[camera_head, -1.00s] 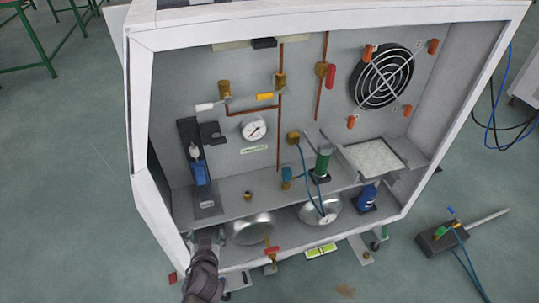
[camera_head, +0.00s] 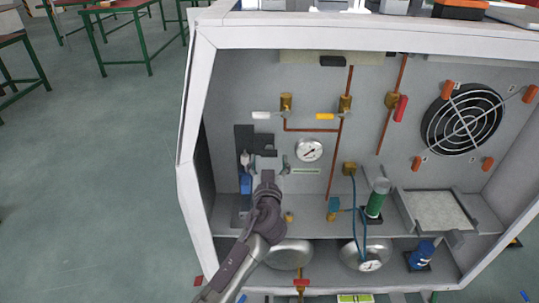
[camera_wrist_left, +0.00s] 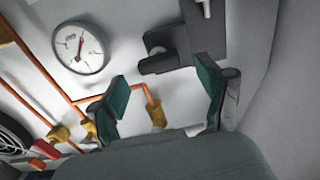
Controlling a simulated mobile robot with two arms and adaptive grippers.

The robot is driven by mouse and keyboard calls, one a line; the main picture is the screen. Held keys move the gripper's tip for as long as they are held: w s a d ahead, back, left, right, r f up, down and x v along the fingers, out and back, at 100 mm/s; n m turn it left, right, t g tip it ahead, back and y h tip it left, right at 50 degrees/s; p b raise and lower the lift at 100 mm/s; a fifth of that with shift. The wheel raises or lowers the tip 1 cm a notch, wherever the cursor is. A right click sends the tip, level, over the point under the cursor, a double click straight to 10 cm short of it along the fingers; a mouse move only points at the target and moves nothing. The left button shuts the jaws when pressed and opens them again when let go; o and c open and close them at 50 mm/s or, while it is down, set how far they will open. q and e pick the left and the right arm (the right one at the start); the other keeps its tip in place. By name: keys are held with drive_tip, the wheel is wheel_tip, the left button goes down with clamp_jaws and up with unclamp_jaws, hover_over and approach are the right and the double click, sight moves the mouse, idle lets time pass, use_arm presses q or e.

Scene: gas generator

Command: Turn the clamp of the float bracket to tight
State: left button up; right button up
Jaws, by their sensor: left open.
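The float bracket (camera_head: 243,140) is a black upright on the left of the cabinet's back wall. A blue float (camera_head: 245,183) and a pale fitting (camera_head: 246,160) are at its lower part. My left gripper (camera_head: 268,162) is open and empty, just below the notched part in the head view. Its green-padded fingers (camera_wrist_left: 160,75) are apart, and no contact shows. My right gripper is out of view.
A pressure gauge (camera_head: 309,149) and copper pipes (camera_head: 328,170) with valves are right of the gripper. A shelf (camera_head: 315,208) carries a green cylinder (camera_head: 377,198); metal vessels (camera_head: 290,254) stand below. The cabinet's left wall (camera_head: 192,140) is close to the bracket.

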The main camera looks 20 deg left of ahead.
sight(269, 155)
use_arm(q)
drive_tip(key=shift+x, duration=1.5)
drive_tip(key=shift+c, duration=0.2)
drive_tip(key=c, duration=1.1)
